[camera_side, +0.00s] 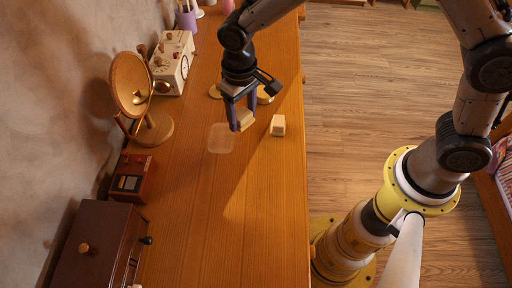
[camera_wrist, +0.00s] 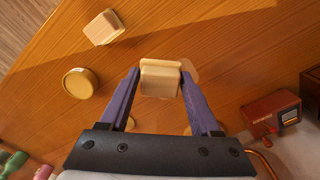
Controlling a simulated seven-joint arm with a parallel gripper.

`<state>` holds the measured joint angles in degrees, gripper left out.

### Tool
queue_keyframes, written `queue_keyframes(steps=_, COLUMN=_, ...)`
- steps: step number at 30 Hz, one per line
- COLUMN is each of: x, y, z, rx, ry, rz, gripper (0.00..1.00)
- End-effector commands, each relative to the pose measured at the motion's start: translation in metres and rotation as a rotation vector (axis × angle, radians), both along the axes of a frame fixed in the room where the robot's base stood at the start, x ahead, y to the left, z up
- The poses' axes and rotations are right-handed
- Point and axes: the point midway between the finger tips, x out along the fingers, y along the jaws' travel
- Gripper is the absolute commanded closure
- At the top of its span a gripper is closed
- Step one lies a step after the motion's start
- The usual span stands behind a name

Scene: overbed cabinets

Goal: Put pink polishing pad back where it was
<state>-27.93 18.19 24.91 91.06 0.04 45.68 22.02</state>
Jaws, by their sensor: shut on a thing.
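My gripper (camera_side: 240,115) has purple fingers and is shut on a pale tan block (camera_side: 245,121), held above the wooden table. In the wrist view the block (camera_wrist: 160,80) sits between the fingertips (camera_wrist: 160,72). It may be the polishing pad, but no clear pink shows in this warm light. A second, similar pale block (camera_side: 278,125) lies on the table to the right of my gripper; it also shows in the wrist view (camera_wrist: 103,27). A faint, pale square patch (camera_side: 220,138) lies on the table to the left of and below the held block.
A round gold tin (camera_wrist: 79,83) stands near my gripper. Along the wall are a white device (camera_side: 174,62), a round mirror on a stand (camera_side: 131,84), a red-brown box (camera_side: 133,178) and a dark cabinet (camera_side: 93,243). The front half of the table is clear.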

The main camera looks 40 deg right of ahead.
Motion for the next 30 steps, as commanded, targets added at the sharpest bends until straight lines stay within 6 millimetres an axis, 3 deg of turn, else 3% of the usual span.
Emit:
queue_keyframes(steps=4, x=-0.039, y=-0.018, z=0.0, rx=-0.002, ry=0.003, rz=0.154, gripper=0.81)
queue_keyframes(steps=18, x=-0.191, y=-0.079, z=0.041, rx=-0.001, ry=-0.003, rz=0.623, gripper=0.81)
queue_keyframes(steps=24, x=-0.223, y=-0.093, z=0.05, rx=-0.001, ry=-0.001, rz=0.67, gripper=0.81)
queue_keyframes(steps=30, x=-0.217, y=-0.085, z=0.054, rx=-0.003, ry=0.005, rz=0.685, gripper=0.81)
